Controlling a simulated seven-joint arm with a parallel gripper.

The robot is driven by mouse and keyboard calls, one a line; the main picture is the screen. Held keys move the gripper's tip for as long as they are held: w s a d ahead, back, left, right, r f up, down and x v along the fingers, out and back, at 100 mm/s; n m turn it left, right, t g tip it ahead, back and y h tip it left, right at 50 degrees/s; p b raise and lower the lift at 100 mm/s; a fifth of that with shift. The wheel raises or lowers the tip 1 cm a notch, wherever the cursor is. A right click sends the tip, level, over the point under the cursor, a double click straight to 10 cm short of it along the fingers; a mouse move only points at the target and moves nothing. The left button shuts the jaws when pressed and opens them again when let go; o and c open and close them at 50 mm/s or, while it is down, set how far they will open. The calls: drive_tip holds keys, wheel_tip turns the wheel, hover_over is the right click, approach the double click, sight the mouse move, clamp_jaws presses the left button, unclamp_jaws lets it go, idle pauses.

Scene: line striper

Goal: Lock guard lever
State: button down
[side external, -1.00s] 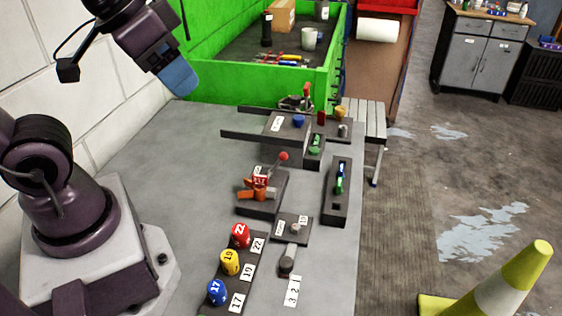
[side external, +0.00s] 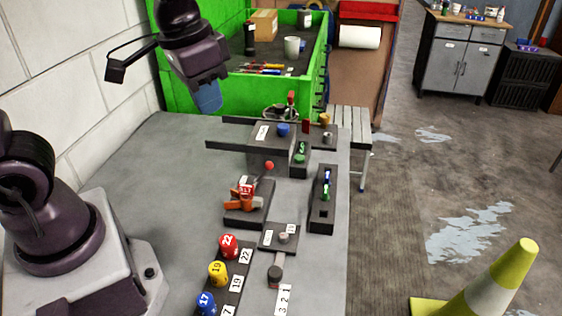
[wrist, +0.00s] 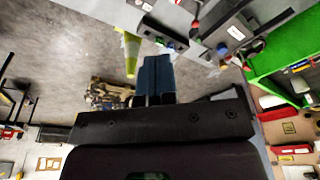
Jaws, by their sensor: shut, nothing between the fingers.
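My gripper (side external: 208,97) is shut and empty, blue fingertips pointing down, in the air above the back left of the grey bench, in front of the green bin. Its blue fingers also show pressed together in the wrist view (wrist: 156,78). I cannot tell for certain which control is the guard lever. Nearer the front, a grey lever with a dark knob (side external: 275,272) lies on a labelled plate (side external: 270,238). My gripper is apart from both.
Red, yellow and blue numbered knobs (side external: 218,273) stand at the bench front. A dark block with a blue button (side external: 283,130), a green knob (side external: 300,156) and a slotted dark box (side external: 323,215) stand farther back and right. The bench's left side is clear.

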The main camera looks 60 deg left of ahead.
drive_tip(key=w+f+n+g+y, duration=0.1)
drive_tip(key=w+f+n, duration=0.3)
drive_tip(key=w, duration=0.6)
drive_tip(key=w+f+n+g+y, duration=0.2)
drive_tip(key=w+f+n+g, duration=0.1)
drive_tip(key=w+f, duration=0.6)
drive_tip(key=shift+w+d+n, duration=0.4)
drive_tip(key=shift+w+d, duration=0.05)
drive_tip(key=shift+w, duration=0.65)
drive_tip(key=shift+f, duration=0.2)
approach(263, 173)
wheel_tip(263, 173, down, 5)
drive_tip(key=w+d, duration=0.2)
drive_tip(key=shift+s+a+f, duration=0.2)
drive_tip(key=shift+a+f, duration=0.05)
drive_tip(key=shift+a, duration=0.45)
